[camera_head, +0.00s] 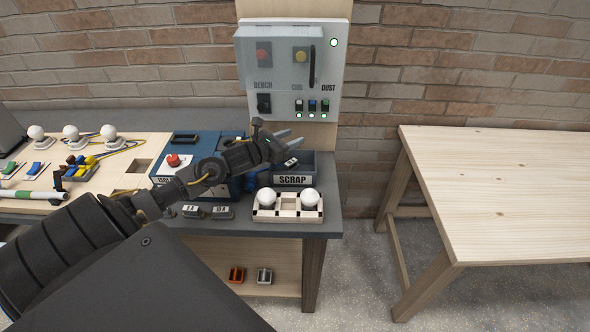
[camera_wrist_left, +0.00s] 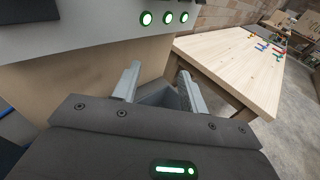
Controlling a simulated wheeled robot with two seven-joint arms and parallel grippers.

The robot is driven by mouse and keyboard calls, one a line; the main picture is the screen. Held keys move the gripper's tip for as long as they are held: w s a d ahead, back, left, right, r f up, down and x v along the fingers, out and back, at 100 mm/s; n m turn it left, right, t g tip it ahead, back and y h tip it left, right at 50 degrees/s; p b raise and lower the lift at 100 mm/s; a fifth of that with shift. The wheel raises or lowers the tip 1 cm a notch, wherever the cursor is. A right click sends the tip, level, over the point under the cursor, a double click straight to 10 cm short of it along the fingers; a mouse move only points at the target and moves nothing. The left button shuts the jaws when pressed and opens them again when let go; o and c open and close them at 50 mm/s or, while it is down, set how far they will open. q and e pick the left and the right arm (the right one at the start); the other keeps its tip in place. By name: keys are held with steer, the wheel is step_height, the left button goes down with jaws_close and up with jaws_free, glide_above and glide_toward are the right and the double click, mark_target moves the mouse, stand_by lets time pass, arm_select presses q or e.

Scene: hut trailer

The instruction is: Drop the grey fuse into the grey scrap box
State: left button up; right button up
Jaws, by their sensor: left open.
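The grey scrap box (camera_head: 293,181), labelled SCRAP, stands at the back right of the dark bench. A small tilted dark-grey piece with a white patch, which looks like the grey fuse (camera_head: 291,162), shows at the box's opening. I cannot tell whether it rests inside or is still above the box floor. My left gripper (camera_head: 288,138) is open just above the box, fingers pointing right. In the left wrist view its fingers (camera_wrist_left: 158,80) are apart with nothing gripped, and part of a grey box (camera_wrist_left: 160,97) shows between them. My right gripper is out of view.
A wall panel (camera_head: 290,75) with switches and green lights rises close behind the gripper. A tray (camera_head: 287,214) with two white bulbs stands in front of the box. Small labelled holders (camera_head: 222,212) lie left of it.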

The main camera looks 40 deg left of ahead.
arm_select(q)
steer(key=b+v, duration=0.1)
steer(key=v, duration=0.3)
steer(key=b+v, duration=0.1)
steer(key=v, duration=0.3)
steer(key=shift+s+f+b, duration=0.15)
steer(key=shift+s+b, duration=0.15)
steer(key=shift+s, duration=0.1)
steer(key=shift+v, duration=1)
steer(key=shift+w+a, duration=0.1)
